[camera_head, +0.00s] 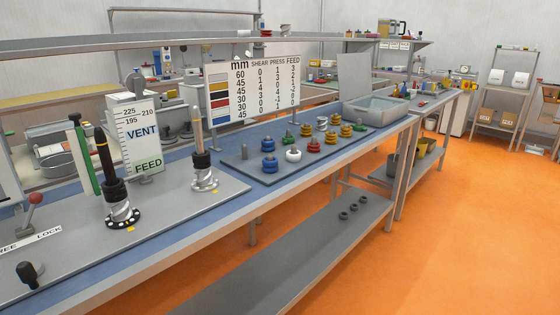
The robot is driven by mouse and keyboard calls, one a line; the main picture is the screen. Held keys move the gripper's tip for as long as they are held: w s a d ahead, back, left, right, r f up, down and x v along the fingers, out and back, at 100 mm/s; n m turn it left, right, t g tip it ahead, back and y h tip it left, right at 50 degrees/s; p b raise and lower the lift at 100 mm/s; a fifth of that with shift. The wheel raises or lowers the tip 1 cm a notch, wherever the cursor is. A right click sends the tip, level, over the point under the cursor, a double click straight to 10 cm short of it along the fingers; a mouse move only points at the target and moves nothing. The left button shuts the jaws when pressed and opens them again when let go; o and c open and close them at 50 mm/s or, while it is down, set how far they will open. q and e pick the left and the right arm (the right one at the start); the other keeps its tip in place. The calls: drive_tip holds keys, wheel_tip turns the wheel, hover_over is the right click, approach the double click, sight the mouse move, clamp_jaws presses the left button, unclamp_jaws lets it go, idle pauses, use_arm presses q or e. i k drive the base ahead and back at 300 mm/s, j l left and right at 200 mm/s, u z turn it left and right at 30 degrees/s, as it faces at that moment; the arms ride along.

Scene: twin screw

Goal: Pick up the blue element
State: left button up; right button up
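Two blue elements stand on the grey peg board on the bench, one in front of the other. The rear blue element (268,145) and the front blue element (269,165) each look like stacked rounded discs around a post. They are left of the white element (293,155) and right of a bare grey peg (244,152). Neither of my grippers shows in the head view, and nothing is seen holding the blue elements.
Two screw shafts, one black-topped (121,213) and one pale-topped (204,178), stand to the left. A chart sign (252,88) rises behind. A grey tray (374,107) is farther right.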

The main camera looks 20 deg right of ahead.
sight(268, 167)
drive_tip(key=i+l, duration=0.2)
drive_tip(key=l, duration=0.2)
drive_tip(key=i+l, duration=0.15)
drive_tip(key=l, duration=0.2)
drive_tip(key=i+l, duration=0.2)
drive_tip(key=l, duration=0.2)
drive_tip(key=i+l, duration=0.2)
drive_tip(key=l, duration=0.2)
